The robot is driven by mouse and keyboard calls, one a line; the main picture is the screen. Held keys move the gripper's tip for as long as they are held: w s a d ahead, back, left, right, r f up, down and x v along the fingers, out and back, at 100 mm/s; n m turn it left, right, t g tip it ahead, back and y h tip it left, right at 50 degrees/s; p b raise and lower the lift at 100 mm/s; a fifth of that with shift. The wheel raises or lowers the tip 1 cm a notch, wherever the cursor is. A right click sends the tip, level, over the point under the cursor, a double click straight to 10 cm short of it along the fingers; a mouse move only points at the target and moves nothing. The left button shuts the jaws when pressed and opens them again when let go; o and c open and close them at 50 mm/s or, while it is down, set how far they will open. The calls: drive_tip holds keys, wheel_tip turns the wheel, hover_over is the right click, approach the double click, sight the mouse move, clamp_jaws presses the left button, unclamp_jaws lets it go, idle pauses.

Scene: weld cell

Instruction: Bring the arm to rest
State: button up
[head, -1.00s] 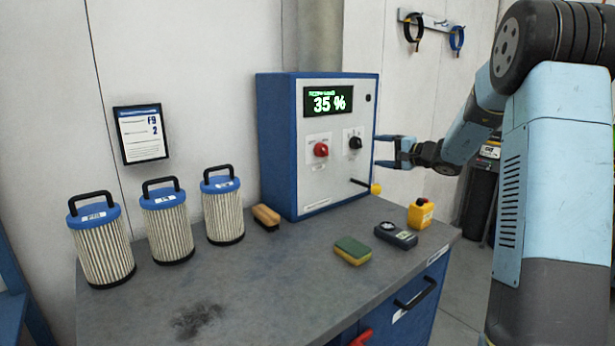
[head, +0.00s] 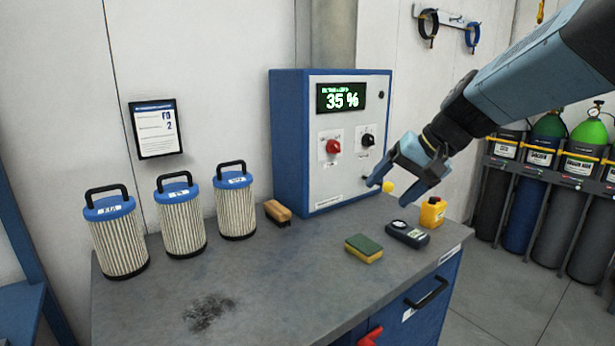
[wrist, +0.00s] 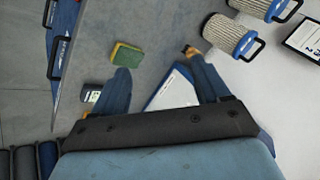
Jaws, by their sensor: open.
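My gripper (head: 394,190) is open, with nothing between its fingers. In the head view it hangs in front of the right side of the blue and white control box (head: 322,183), above the right end of the bench. My arm comes in from the upper right. In the wrist view my gripper's two blue fingers (wrist: 160,90) are spread apart over the bench, with part of the box between them. The box display reads 35 %.
Three filter cartridges (head: 182,230) stand at the bench's left. A brush (head: 278,212), a sponge (head: 363,249), a dark meter (head: 407,234) and a yellow bottle (head: 432,212) are on the grey bench (head: 290,280). Gas cylinders (head: 530,190) stand at the right; floor lies between.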

drive_tip(key=s+d+f+h, duration=0.1)
drive_tip(key=s+d+h, duration=0.1)
drive_tip(key=s, duration=0.5)
drive_tip(key=s+d+f+n+t+h, duration=0.1)
drive_tip(key=s+d+h, duration=0.2)
drive_tip(key=s, duration=0.4)
drive_tip(key=shift+s+d+f+n+h, duration=0.3)
drive_tip(key=shift+d, duration=0.55)
